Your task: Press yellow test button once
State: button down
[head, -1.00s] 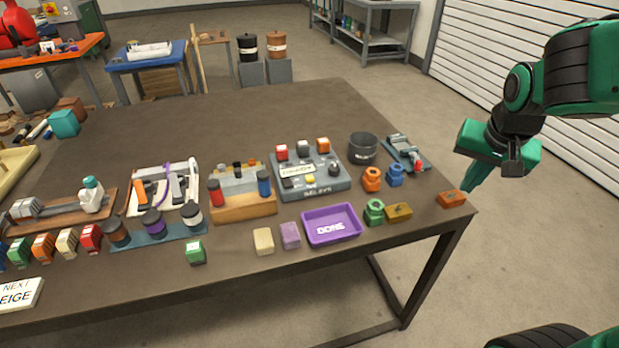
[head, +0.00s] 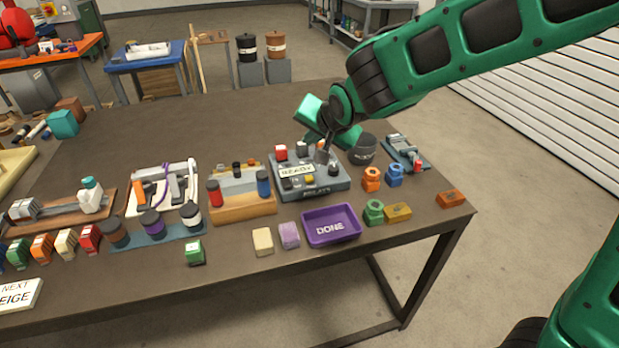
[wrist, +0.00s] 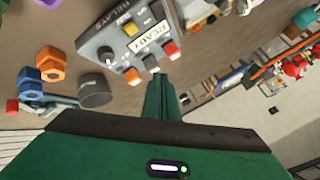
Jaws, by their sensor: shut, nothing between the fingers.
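The yellow button (head: 309,180) sits on the front half of the grey relay box (head: 338,186), beside a dark knob (head: 333,169). The yellow button also shows in the wrist view (wrist: 131,29). My gripper (head: 323,157) is shut and empty, over the back right part of the box, behind the yellow button. In the wrist view my fingertips (wrist: 157,74) are by the grey button, between the orange button (wrist: 131,75) and the red button (wrist: 171,50). I cannot tell whether they touch anything. The box's display (wrist: 152,38) reads READY.
A black round pot (head: 364,150) stands right of the box. Orange and blue fittings (head: 372,179) and a purple DONE tray (head: 331,239) are near. A wooden block with red and blue cylinders (head: 240,207) stands to the left. The table behind the box is clear.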

aim_at(311, 180)
jog(key=shift+d+f, duration=0.1)
jog(key=shift+f, duration=0.05)
jog(key=shift+f, duration=4.25)
jog(key=shift+f, duration=0.2)
jog(key=shift+s+f, duration=0.1)
jog(key=shift+f, duration=0.1)
jog(key=shift+f, duration=0.45)
jog(key=shift+r, duration=0.9)
jog(key=shift+r, duration=2.5)
